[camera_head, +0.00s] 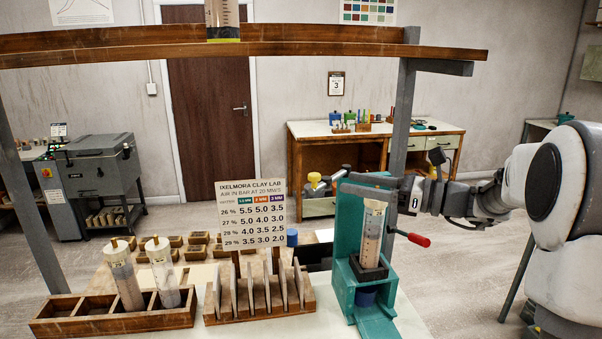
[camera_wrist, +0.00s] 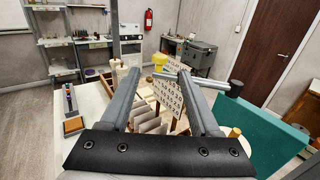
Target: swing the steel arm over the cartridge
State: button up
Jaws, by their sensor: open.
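The clear cartridge (camera_head: 373,232) with pale clay stands upright in a black holder on the teal press (camera_head: 344,240). The steel arm (camera_wrist: 210,81) is a thin rod. In the wrist view it runs from a dark joint by the teal press at right to a yellow knob (camera_wrist: 160,59) at its left end. The knob (camera_head: 314,177) shows left of the press in the head view, so the arm points away from the cartridge. My gripper (camera_wrist: 159,74) is open and empty. Its fingers (camera_head: 345,183) reach left above the cartridge. The knob shows between the fingertips; whether it lies beyond them I cannot tell.
A red-handled lever (camera_head: 415,240) sticks out right of the press. A number sign (camera_head: 251,213) and a slotted wooden rack (camera_head: 258,302) stand to the left. A wooden box (camera_head: 110,312) holds two more cartridges. A wooden beam (camera_head: 300,49) crosses above on grey posts.

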jog(key=x, duration=1.2)
jog(key=shift+a+p, duration=0.35)
jog(key=shift+p, duration=0.1)
grip_shut()
dwell(0.6)
